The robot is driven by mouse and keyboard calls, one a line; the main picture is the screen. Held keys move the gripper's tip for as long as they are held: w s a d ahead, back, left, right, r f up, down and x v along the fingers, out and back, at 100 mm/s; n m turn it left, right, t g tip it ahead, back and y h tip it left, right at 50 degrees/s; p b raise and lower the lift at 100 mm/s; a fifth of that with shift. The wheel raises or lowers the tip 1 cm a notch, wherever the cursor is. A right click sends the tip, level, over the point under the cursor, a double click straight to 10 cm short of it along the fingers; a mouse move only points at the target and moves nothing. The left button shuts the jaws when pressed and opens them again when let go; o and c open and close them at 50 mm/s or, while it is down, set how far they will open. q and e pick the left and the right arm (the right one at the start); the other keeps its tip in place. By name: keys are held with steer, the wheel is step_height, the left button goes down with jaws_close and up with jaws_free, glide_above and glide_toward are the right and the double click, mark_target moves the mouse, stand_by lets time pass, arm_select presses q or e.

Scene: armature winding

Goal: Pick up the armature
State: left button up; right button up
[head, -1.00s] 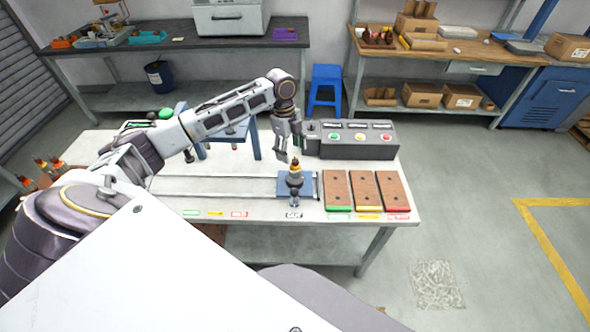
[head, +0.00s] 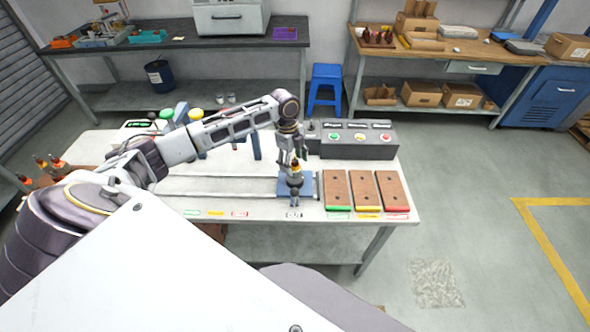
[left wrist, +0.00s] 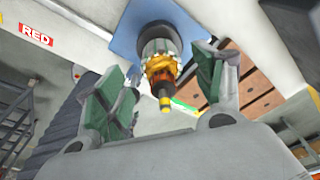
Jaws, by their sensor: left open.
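The armature (head: 295,180) stands upright on a blue plate (head: 284,188) near the front middle of the white table. In the left wrist view the armature (left wrist: 160,62) shows a copper-coloured winding, a dark upper part and a shaft tip, in front of the blue plate (left wrist: 122,42). My left gripper (head: 291,163) is right over the armature. In the left wrist view its green-padded fingers (left wrist: 165,92) are spread on either side of the armature, with gaps visible. My right gripper is not in view.
Three brown blocks with green, yellow and red ends (head: 364,190) lie right of the plate. A grey control box (head: 352,150) with buttons stands behind. Rails (head: 215,186) run left from the plate. Coloured labels line the front edge.

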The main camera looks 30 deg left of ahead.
mark_target(296, 169)
arm_select(q)
steer(key=shift+d+f+p, duration=0.2)
steer(key=shift+d+f, duration=0.05)
steer(key=shift+f, duration=0.8)
steer(key=shift+d+f+p, duration=0.15)
steer(key=shift+d+f, duration=0.1)
steer(key=shift+f, duration=0.75)
steer(key=shift+w, duration=0.1)
steer(key=c, duration=1.4)
steer(key=shift+o, duration=0.2)
steer(key=shift+r, duration=0.1)
steer(key=shift+r+b, duration=0.6)
steer(key=shift+r, duration=4.35)
